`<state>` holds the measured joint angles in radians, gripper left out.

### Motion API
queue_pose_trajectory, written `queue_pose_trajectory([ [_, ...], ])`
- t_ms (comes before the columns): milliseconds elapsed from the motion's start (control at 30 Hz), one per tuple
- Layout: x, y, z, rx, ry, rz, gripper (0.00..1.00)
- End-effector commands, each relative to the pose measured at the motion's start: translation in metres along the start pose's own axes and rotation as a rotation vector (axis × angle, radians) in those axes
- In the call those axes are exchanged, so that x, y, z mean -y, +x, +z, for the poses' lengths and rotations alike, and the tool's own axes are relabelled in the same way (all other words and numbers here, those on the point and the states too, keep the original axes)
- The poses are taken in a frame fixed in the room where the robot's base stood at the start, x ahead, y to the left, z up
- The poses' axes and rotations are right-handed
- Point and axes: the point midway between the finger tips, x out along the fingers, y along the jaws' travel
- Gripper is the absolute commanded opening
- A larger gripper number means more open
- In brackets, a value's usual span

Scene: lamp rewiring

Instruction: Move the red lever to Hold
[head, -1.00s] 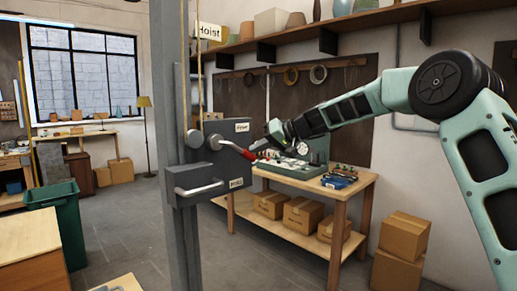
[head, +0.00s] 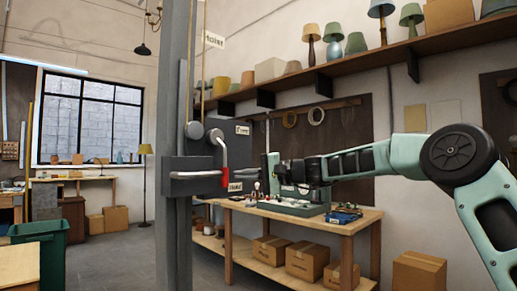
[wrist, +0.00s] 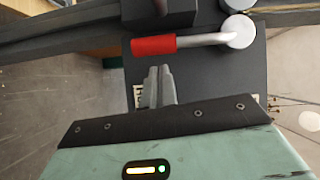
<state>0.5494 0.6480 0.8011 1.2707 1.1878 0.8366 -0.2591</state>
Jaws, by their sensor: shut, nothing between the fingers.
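The red lever's grip (head: 225,181) hangs at the lower end of its bent metal arm on the grey hoist box (head: 200,163). It points down, beside the lower label, which seems to read Hold (head: 236,187). In the wrist view the red grip (wrist: 153,45) lies across the picture, with its metal arm running right to a round pivot. My gripper (wrist: 158,75) is shut and empty, its fingertips just short of the grip with a small gap showing. In the head view my gripper (head: 264,177) is right of the box.
The grey column (head: 175,90) carries the box. A workbench (head: 345,222) with small parts and a green-grey device stands behind my gripper. A green bin (head: 40,240) is at left; open floor lies between.

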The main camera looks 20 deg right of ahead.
Motion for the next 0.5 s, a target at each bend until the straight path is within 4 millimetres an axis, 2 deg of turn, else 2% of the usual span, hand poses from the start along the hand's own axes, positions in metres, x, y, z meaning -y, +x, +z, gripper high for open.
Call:
queue_pose_trajectory([
  [33,-0.0078,0.0021,0.0035,0.001,0.02,-0.014,0.0],
  [500,-0.0058,0.0084,0.0126,-0.001,0.112,-0.074,0.0],
])
